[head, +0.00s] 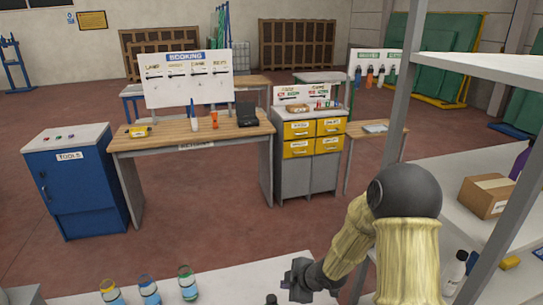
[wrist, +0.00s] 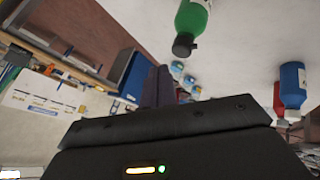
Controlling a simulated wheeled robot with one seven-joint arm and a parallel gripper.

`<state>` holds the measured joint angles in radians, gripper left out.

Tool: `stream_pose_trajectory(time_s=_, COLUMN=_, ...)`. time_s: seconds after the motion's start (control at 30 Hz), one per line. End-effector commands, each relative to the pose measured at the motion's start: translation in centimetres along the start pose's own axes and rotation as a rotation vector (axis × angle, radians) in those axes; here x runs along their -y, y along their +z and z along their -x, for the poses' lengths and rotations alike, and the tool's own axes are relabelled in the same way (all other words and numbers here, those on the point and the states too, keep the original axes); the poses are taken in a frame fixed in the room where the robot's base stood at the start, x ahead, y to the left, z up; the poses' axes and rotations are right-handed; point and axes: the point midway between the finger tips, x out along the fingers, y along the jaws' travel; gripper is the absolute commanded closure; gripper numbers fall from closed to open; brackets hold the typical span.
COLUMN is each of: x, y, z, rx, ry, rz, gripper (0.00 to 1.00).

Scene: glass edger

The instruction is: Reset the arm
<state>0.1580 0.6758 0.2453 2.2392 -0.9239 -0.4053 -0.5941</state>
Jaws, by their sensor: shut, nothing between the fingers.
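My gripper (head: 297,281) is at the lower middle of the head view, above or beside the right part of a white bench top (head: 235,275). Its fingers are shut with nothing between them. My arm, in a pale yellow sleeve with a dark round joint, comes in from the lower right and is bent down toward the bench. In the wrist view, the dark gripper (wrist: 158,88) fills the lower middle, and the picture is strongly tilted. A green bottle with a black cap (wrist: 193,18) and a blue bottle (wrist: 292,85) show beyond it, apart from the fingers.
Several jars with blue and green contents (head: 150,291) stand on the bench, left of my gripper. A grey shelf rack (head: 402,100) with a cardboard box (head: 487,196) and bottles stands close on the right. A blue tool cabinet (head: 75,190) and wooden table (head: 190,136) stand farther back, with open floor between.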

Motion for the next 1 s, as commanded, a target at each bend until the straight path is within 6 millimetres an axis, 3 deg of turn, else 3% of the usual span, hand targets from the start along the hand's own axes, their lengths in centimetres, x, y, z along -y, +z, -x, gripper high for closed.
stream_pose_trajectory(time_s=0.27, x=1.8, y=4.7, z=7.2, rx=0.338, ry=0.095, rz=-0.509, gripper=1.0)
stream_pose_trajectory(time_s=0.4, x=4.5, y=5.8, z=11.1, rx=0.453, ry=0.148, rz=-0.81, gripper=1.0)
stream_pose_trajectory(time_s=0.6, x=9.7, y=5.8, z=15.6, rx=0.542, ry=0.194, rz=-1.246, gripper=1.0)
stream_pose_trajectory(time_s=0.8, x=12.4, y=5.1, z=17.2, rx=0.562, ry=0.192, rz=-1.456, gripper=1.0)
stream_pose_trajectory(time_s=1.0, x=12.4, y=5.0, z=17.3, rx=0.564, ry=0.19, rz=-1.463, gripper=1.0)
